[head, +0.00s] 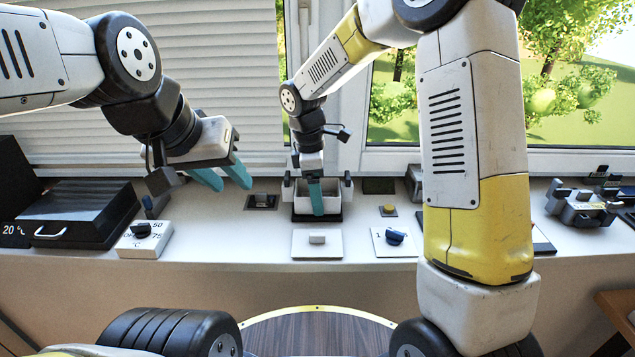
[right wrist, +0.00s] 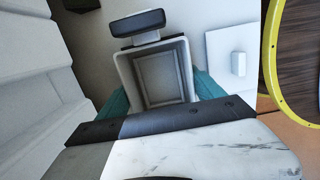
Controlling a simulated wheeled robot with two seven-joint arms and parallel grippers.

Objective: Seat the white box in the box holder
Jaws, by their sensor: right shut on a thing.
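The white box (head: 333,199) is an open-topped tray at the middle of the counter, by the window. It also shows in the right wrist view (right wrist: 156,78), with a grey inside. My right gripper (head: 316,197) points down at it and is shut on it, with teal fingers against opposite sides in the right wrist view. The box holder (head: 318,218) shows as a dark base right under the box; I cannot tell whether the box is fully down in it. Black-topped posts flank the box. My left gripper (head: 234,186) is open and empty, left of the box.
A white plate with a small block (head: 317,243) lies in front of the holder. A dial plate (head: 145,240) and a black case (head: 80,215) stand left. A blue-knob plate (head: 394,241) and a grey device (head: 582,207) stand right. The window wall is close behind.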

